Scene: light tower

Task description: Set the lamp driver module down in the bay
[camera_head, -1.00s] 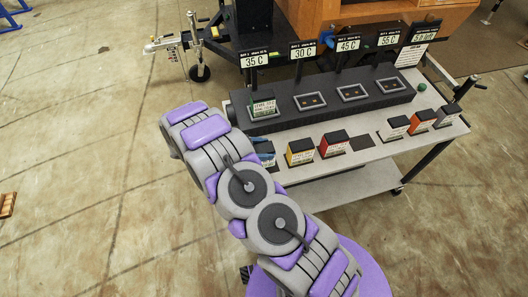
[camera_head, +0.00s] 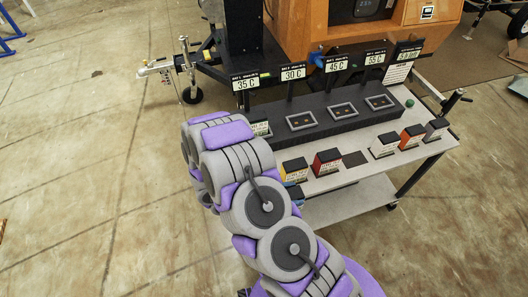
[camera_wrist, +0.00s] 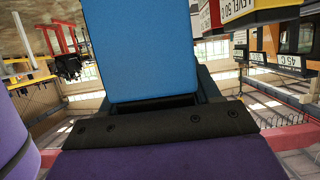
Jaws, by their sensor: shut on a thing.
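A blue block-shaped module (camera_wrist: 145,45) fills the middle of the wrist view, held at my gripper (camera_wrist: 153,102); the fingertips are hidden by it. In the head view my arm hides the gripper. A small blue patch (camera_head: 295,192) shows beside the arm, below the yellow module; I cannot tell if it is the held block. The dark bay rack (camera_head: 330,122) stands on the cart. Its bays under the 30 C sign (camera_head: 293,73), 45 C sign (camera_head: 337,64) and 55 C sign (camera_head: 375,57) look empty. A module (camera_head: 261,129) sits under the 35 C sign (camera_head: 245,84), partly hidden.
On the cart top (camera_head: 353,182) stand a yellow module (camera_head: 294,169), a red module (camera_head: 326,161), a white module (camera_head: 384,145), an orange module (camera_head: 412,136) and a grey module (camera_head: 436,129). A dark pad (camera_head: 355,159) lies bare between red and white.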

